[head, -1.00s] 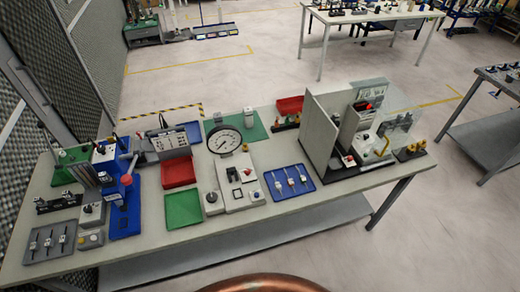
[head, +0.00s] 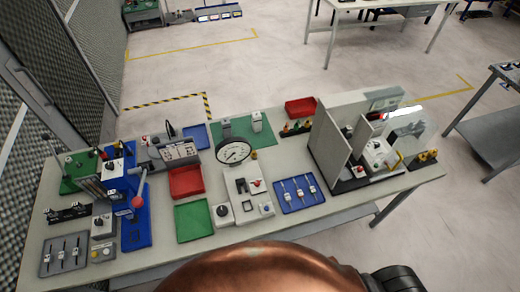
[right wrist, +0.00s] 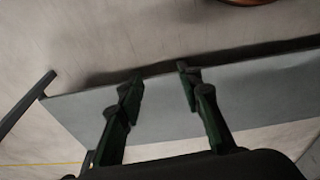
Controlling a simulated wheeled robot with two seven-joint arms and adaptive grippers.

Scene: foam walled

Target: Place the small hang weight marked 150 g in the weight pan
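No 150 g mark can be read in any view, so I cannot pick out the hang weight. Small dark-and-yellow pieces (head: 425,160) stand at the right end of the long bench (head: 345,208), and small coloured pieces (head: 297,128) stand near its back edge. I cannot tell which part is the weight pan. My right gripper (right wrist: 160,82) is open and empty in the right wrist view, its two dark green fingers apart above a grey surface (right wrist: 160,112). My left gripper is in neither current view.
Grey upright panels (head: 330,145) wall in equipment on the bench's right part. A round dial (head: 234,151), a blue tray (head: 299,194), a green tray (head: 193,220), a red tray (head: 186,181) and a blue press (head: 136,225) crowd the top. Floor (head: 290,80) is open behind.

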